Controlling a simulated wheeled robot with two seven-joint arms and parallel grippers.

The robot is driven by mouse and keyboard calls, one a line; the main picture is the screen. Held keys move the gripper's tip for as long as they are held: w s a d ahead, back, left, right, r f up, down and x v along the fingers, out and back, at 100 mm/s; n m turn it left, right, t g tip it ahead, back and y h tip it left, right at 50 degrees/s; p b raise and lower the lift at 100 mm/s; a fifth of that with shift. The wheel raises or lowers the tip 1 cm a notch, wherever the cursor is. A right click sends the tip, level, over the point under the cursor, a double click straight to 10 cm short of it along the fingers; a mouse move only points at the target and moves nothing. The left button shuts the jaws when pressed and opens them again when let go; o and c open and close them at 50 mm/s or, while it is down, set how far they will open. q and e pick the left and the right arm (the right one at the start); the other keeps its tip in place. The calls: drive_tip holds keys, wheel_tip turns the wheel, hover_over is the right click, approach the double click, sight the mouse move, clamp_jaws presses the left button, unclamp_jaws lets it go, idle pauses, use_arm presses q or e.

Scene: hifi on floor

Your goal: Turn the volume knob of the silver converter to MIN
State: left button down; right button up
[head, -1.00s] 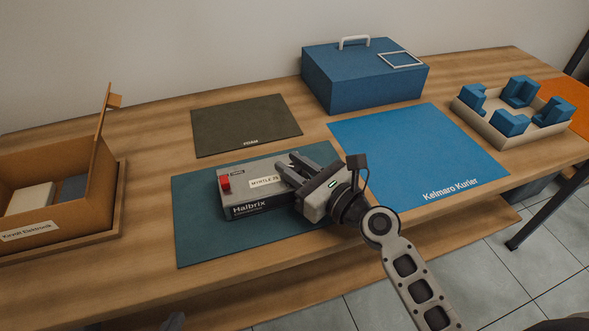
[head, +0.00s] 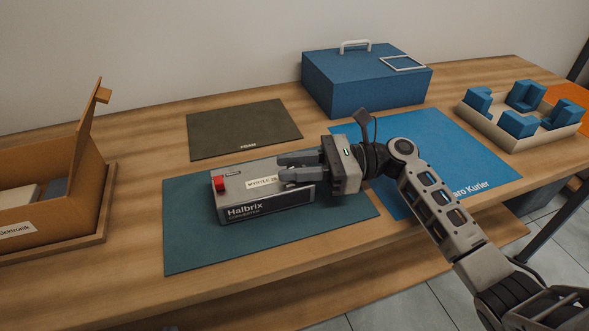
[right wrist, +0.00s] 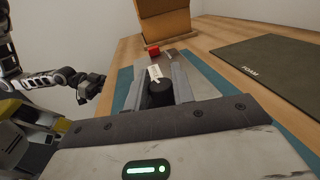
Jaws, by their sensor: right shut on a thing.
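The silver converter (head: 245,212), a grey box with a dark front marked "Halbrix", lies on the dark teal mat (head: 200,250). It has a red switch (head: 219,183) at its left end and a white label (head: 262,182) on top. My right gripper (head: 282,168) reaches over the converter's right part from the right. In the right wrist view its fingers stand on both sides of the black volume knob (right wrist: 160,94), shut on it. The knob is hidden in the head view, and I cannot read its setting. My left gripper (right wrist: 88,88) shows small in the right wrist view, away from the converter; its jaws are unclear.
An open cardboard box (head: 85,205) stands at the left. A dark foam mat (head: 240,128), a blue case (head: 365,85) and a blue courier mat (head: 415,130) lie behind. A tray (head: 480,120) with blue corner blocks stands at the right.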

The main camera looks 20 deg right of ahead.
use_arm(q)
drive_tip(key=shift+f+b, duration=0.25)
drive_tip(key=shift+b, duration=0.05)
use_arm(e)
drive_tip(key=shift+n+g, duration=1.1)
drive_tip(key=shift+g, duration=1)
drive_tip(key=o, duration=1)
drive_tip(key=shift+c, duration=0.2)
drive_tip(key=d, duration=0.5)
drive_tip(key=d+b, duration=0.1)
drive_tip(key=d, duration=0.4)
drive_tip(key=d+b, duration=0.1)
drive_tip(key=d, duration=0.4)
drive_tip(key=shift+w, duration=0.4)
drive_tip(key=shift+d, duration=0.45)
use_arm(q)
drive_tip(key=shift+f, duration=0.35)
drive_tip(key=shift+d, duration=0.1)
